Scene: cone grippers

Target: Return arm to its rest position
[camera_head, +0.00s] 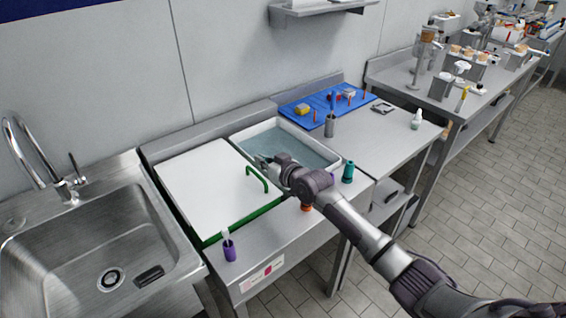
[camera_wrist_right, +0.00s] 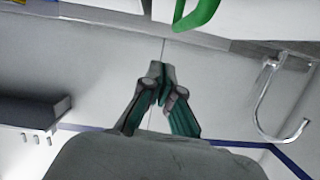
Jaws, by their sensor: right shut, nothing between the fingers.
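My right arm (camera_head: 345,215) reaches in from the lower right in the head view. My right gripper (camera_head: 264,161) is over the white tray (camera_head: 240,140), close to the green handle of the white lid. In the right wrist view my right gripper (camera_wrist_right: 161,82) is shut, with its fingertips together and nothing between them. The green handle (camera_wrist_right: 198,14) shows at the top of that view, apart from the fingers. My left gripper is not in view.
A white lid or board (camera_head: 207,188) with a green edge lies left of the tray. A purple item (camera_head: 229,250), an orange item (camera_head: 306,207) and a teal bottle (camera_head: 348,172) stand near the counter's front. A sink (camera_head: 100,250) is at left. A wall shelf (camera_head: 320,6) hangs above.

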